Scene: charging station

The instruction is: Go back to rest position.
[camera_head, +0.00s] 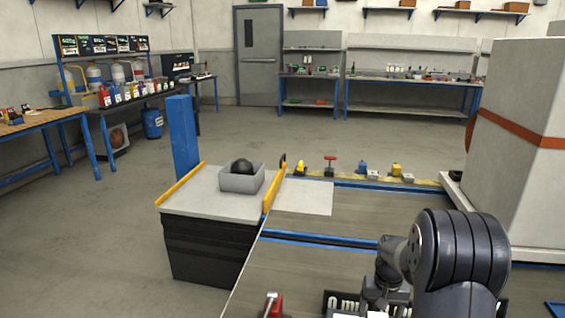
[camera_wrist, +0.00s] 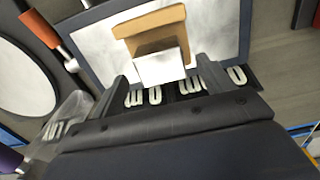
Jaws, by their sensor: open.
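My gripper (camera_wrist: 165,80) is open, its two dark fingers spread apart in the wrist view. Beyond and between the fingertips a small tan and white box (camera_wrist: 150,24) lies on a pale panel with a dark blue-grey frame (camera_wrist: 226,30). I cannot tell how far the box is from the fingers. In the head view my arm is at the bottom right, bent low over the grey work surface, and the gripper end is mostly cut off by the lower edge.
A grey bin (camera_head: 241,180) with a dark round object (camera_head: 242,166) stands on the stand at left. A red-handled clamp (camera_head: 272,305) is near the front edge. A large white cabinet (camera_head: 520,150) rises at right. Open floor (camera_head: 110,230) lies to the left.

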